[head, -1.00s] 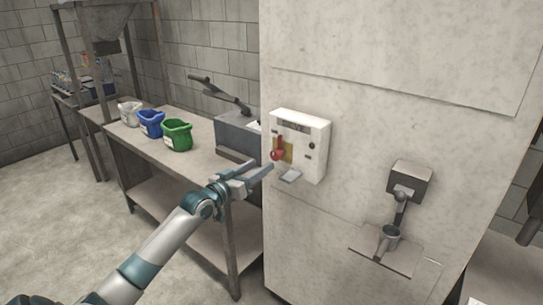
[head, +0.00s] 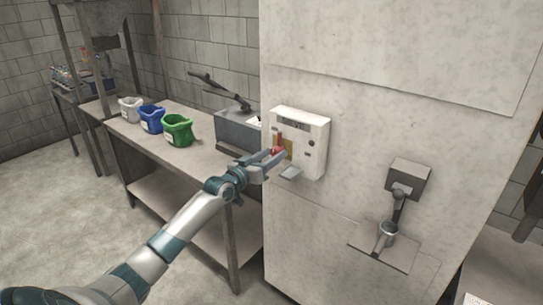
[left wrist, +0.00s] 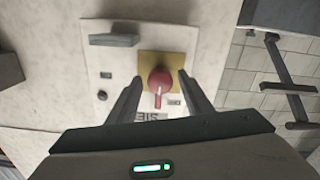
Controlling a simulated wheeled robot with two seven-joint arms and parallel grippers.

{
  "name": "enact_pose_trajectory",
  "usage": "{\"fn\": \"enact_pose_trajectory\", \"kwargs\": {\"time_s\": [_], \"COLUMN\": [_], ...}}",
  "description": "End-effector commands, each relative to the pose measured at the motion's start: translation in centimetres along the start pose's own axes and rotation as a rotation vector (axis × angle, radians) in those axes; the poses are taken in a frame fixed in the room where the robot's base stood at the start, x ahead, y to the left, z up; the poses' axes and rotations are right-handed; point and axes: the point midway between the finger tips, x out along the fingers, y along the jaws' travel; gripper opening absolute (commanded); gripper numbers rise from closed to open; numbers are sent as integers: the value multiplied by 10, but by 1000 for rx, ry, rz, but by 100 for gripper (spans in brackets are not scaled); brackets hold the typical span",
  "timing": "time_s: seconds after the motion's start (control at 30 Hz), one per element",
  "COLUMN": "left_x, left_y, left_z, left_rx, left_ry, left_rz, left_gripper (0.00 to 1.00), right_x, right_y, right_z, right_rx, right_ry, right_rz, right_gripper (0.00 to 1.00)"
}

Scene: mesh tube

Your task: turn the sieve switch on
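The sieve switch is a white box (head: 312,152) on the pale wall of the machine, with a red-knobbed lever (head: 279,139) on a yellow plate. In the left wrist view the red knob (left wrist: 160,80) sits over the yellow plate (left wrist: 160,58), with part of a label showing below it. My left gripper (head: 275,160) is at the front of the box. Its two fingers (left wrist: 160,74) are apart, one on each side of the knob, with gaps showing between. The head view partly hides the knob behind the fingers. My right gripper is not in view.
A spouted fixture with a small shelf (head: 390,250) is to the right. A bench (head: 205,165) at left holds white, blue and green containers (head: 178,130) and a grey device with a lever (head: 235,133).

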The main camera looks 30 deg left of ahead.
Motion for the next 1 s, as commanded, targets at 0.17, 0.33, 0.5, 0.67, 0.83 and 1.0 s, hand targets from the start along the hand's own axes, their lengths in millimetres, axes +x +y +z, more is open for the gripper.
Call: {"fn": "enact_pose_trajectory", "kwargs": {"time_s": [0.17,0.33,0.5,0.67,0.83,1.0], "left_x": [0,0,0,0,0,0], "left_y": [0,0,0,-1,-1,-1], "left_z": [0,0,0,1,1,0], "left_rx": [0,3,27,83,186,324], "left_ry": [0,0,0,0,0,1], "left_rz": [0,0,0,0,0,0], "left_gripper": [8,8,8,8,8,8], "right_x": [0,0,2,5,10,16], "right_y": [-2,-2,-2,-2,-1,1], "right_z": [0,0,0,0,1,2], "right_rx": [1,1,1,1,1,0], "right_ry": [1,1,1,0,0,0], "right_rz": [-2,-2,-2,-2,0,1], "right_gripper": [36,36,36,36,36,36]}}
